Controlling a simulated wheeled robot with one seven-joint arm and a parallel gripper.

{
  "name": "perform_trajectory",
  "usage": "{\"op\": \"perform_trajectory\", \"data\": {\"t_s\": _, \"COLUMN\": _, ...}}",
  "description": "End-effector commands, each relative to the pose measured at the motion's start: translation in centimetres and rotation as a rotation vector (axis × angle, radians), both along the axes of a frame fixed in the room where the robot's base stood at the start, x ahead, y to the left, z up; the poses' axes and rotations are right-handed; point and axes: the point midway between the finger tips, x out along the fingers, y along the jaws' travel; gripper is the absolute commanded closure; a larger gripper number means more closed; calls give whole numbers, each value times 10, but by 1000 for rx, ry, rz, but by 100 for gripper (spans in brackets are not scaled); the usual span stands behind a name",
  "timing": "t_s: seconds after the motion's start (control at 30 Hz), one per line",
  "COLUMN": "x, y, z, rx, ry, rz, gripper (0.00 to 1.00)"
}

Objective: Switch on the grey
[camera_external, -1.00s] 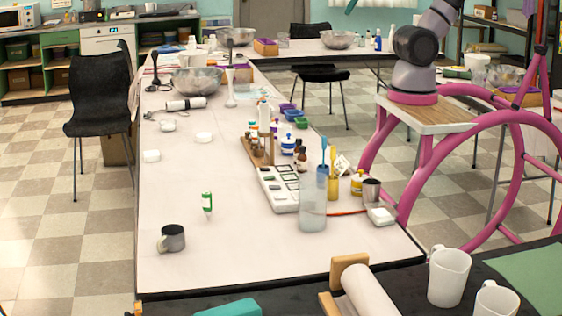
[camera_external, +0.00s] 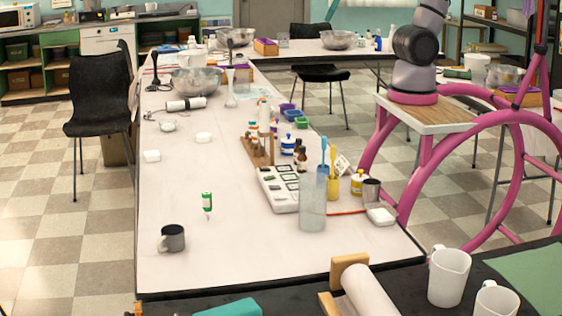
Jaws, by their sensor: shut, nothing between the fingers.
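The task line names only "the grey", and I cannot tell which thing that is. A white block with several grey-topped squares (camera_external: 279,189) lies on the long white table (camera_external: 200,270), right of its middle. Dark and pale stick-shaped tools, one dark (camera_external: 155,72) and one pale (camera_external: 231,90), stand towards the far end. No lit switch can be made out. My arm rises from its pink-ringed base at the right and leaves the top of the picture. My gripper is not visible.
A clear cylinder (camera_external: 312,205), a yellow holder (camera_external: 333,187) and a wooden bottle rack (camera_external: 256,152) stand close around the block. A green-and-white bottle (camera_external: 207,202) stands alone at left. Steel bowls (camera_external: 196,82) are farther back. The table's front middle is clear.

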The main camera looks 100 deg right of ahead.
Motion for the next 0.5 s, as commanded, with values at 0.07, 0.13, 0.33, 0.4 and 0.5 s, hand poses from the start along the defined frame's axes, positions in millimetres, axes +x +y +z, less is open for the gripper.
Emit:
{"op": "perform_trajectory", "data": {"t_s": 0.07, "x": 21, "y": 3, "z": -14, "rx": -14, "ry": 34, "rz": 16, "gripper": 100}}
{"op": "perform_trajectory", "data": {"t_s": 0.13, "x": 38, "y": 6, "z": -26, "rx": -27, "ry": 58, "rz": 28, "gripper": 100}}
{"op": "perform_trajectory", "data": {"t_s": 0.33, "x": 84, "y": 16, "z": -68, "rx": -68, "ry": 122, "rz": 69, "gripper": 100}}
{"op": "perform_trajectory", "data": {"t_s": 0.4, "x": 99, "y": 21, "z": -86, "rx": -83, "ry": 143, "rz": 85, "gripper": 100}}
{"op": "perform_trajectory", "data": {"t_s": 0.5, "x": 118, "y": 27, "z": -113, "rx": -104, "ry": 174, "rz": 108, "gripper": 100}}
